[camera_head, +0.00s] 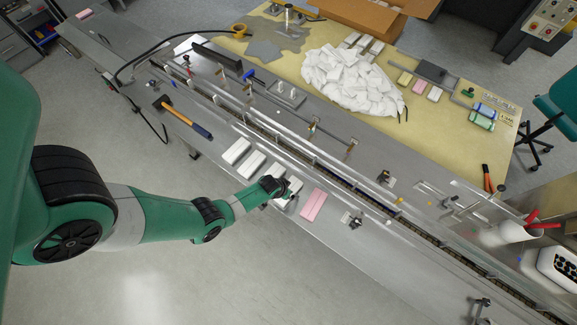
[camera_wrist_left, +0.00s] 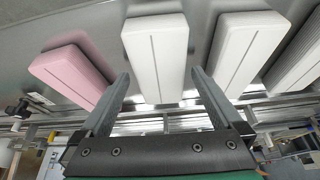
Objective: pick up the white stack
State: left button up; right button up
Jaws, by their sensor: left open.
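The white stack nearest the pink one (camera_head: 313,204) lies on the grey metal bench and is partly covered by my left gripper (camera_head: 282,190) in the head view. In the left wrist view this white stack (camera_wrist_left: 156,52) lies beyond and between the two fingers of my left gripper (camera_wrist_left: 160,76), which is open and empty. The pink stack (camera_wrist_left: 70,74) is left of it there, and another white stack (camera_wrist_left: 247,45) is to its right. I cannot tell whether the fingers touch the stack. My right gripper is not in view.
More white stacks (camera_head: 236,151) lie in the same row, with narrow gaps. A hammer (camera_head: 187,119) lies on the bench beyond them. The conveyor channel (camera_head: 330,175) runs behind the row. A pile of white packs (camera_head: 352,80) sits on the yellow table.

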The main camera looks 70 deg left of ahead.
aim_at(290, 187)
pick_arm(q)
jog(key=shift+w+a+f, duration=0.1)
jog(key=shift+f, duration=0.3)
jog(key=shift+r, duration=0.1)
jog(key=c, duration=1.3)
jog(key=shift+o, duration=0.2)
jog(key=shift+r, duration=0.1)
jog(key=shift+r+p, duration=0.3)
jog(key=shift+p, duration=0.05)
notch_tip(290, 187, up, 3)
jog(key=shift+p, duration=0.95)
jog(key=s+d+r+p, duration=0.6)
jog(key=s+d+r, duration=0.2)
jog(key=d, duration=0.3)
jog(key=shift+s+d+r, duration=0.15)
jog(key=shift+s+r, duration=0.05)
jog(key=shift+r, duration=0.35)
